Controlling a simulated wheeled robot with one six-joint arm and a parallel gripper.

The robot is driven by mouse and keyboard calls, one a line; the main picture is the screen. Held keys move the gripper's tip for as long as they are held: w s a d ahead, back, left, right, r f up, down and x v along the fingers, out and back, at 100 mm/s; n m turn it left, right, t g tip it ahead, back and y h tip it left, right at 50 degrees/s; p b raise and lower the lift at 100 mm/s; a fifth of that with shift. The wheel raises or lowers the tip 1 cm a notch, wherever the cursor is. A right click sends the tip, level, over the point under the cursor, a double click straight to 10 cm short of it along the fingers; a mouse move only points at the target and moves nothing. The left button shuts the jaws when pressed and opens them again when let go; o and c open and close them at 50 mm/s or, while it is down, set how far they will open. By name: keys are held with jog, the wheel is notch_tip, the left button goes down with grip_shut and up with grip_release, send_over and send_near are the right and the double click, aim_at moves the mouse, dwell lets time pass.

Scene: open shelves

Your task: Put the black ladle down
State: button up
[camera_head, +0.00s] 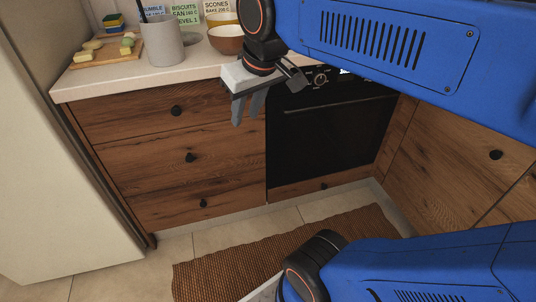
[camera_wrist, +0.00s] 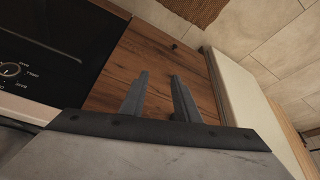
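My gripper (camera_head: 247,111) hangs in front of the wooden drawers, just below the counter edge and left of the oven. In the wrist view its two fingers (camera_wrist: 160,92) stand apart with nothing between them. I cannot make out a black ladle for certain in either view. A thin dark handle (camera_head: 143,11) sticks up from a grey crock (camera_head: 163,42) on the counter; its lower end is hidden inside, so I cannot tell what it is.
The counter (camera_head: 150,76) also bears a cutting board (camera_head: 100,54) with food pieces, a brown bowl (camera_head: 227,39) and recipe cards (camera_head: 187,12). A black oven (camera_head: 330,135) is right of the drawers (camera_head: 180,155). A brown rug (camera_head: 230,262) lies on the floor.

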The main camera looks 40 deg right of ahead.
jog(key=s+f, duration=0.7)
jog(key=f, duration=0.5)
jog(key=shift+s+d+f+m, duration=0.15)
jog(key=shift+s+d+m, duration=0.05)
jog(key=shift+d+m, duration=0.25)
jog(key=shift+o, duration=0.5)
jog(key=shift+a, duration=0.15)
